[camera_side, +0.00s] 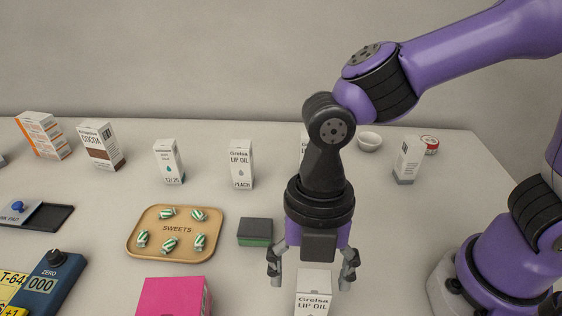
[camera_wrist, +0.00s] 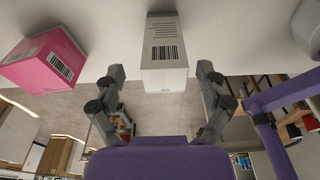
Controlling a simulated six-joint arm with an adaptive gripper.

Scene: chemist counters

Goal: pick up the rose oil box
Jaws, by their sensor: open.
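A white Grelsa lip oil box (camera_side: 313,293) stands below my gripper (camera_side: 311,284), near the front edge of the picture. Its lower part is cut off, so the flavour name is not readable. My gripper points down and is open, with one finger on each side of the box top. In the wrist view the white box (camera_wrist: 163,45) with a barcode shows between the two open fingers, with gaps on both sides. Another Grelsa lip oil box (camera_side: 241,165), apparently marked peach, stands further back. A further white box (camera_side: 304,143) is mostly hidden behind my arm.
A pink box (camera_side: 172,298) stands left of the gripper; it also shows in the wrist view (camera_wrist: 45,60). A sweets tray (camera_side: 133,240) and a dark green-edged block (camera_side: 255,233) lie behind it. A small white box (camera_side: 408,160) and bowl (camera_side: 369,142) stand back right.

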